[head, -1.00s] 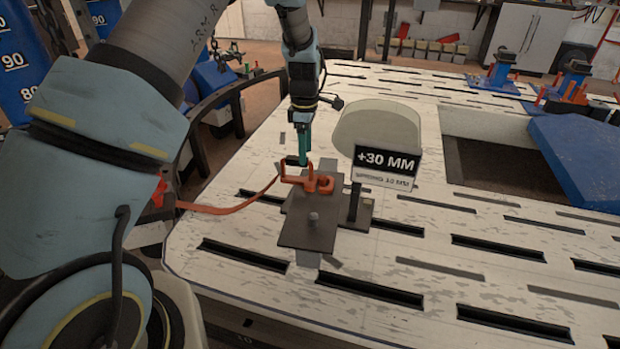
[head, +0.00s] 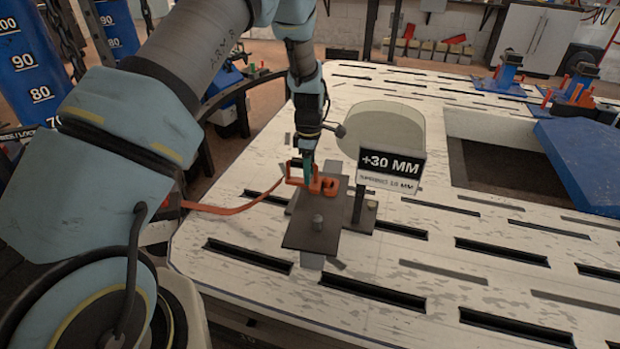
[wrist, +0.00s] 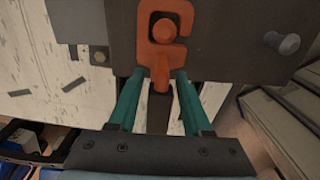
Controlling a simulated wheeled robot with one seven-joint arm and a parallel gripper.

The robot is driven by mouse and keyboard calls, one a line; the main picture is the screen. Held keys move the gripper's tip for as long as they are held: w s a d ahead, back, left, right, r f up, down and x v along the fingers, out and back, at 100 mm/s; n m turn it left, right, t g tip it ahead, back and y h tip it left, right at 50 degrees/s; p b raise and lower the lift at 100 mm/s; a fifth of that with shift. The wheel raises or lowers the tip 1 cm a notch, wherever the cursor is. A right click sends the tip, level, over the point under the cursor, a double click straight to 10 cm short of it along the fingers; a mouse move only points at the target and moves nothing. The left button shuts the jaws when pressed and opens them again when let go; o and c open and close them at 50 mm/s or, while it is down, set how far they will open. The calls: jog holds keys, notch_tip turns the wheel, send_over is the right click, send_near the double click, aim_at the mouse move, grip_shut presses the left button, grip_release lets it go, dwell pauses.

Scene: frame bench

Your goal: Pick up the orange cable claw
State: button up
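The orange cable claw (head: 322,184) lies on a dark grey plate (head: 308,233) on the bench, with an orange strap running off to the left. In the wrist view the claw (wrist: 161,55) is a hooked piece with a round knob in its opening. My gripper (wrist: 158,75) has two teal fingers. They are apart, one on each side of the claw's narrow shank, with a visible gap at each side. In the head view my gripper (head: 307,170) points down at the claw's left part, and its fingertips are partly hidden behind the claw.
A "+30 MM" sign (head: 390,163) stands on a post just right of the plate. Behind it is a round, pale raised disc (head: 380,128). The bench top (head: 400,260) has several dark slots. A rectangular opening (head: 495,165) and a blue panel (head: 585,160) are at the right.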

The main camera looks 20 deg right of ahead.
grip_shut()
dwell(1.1)
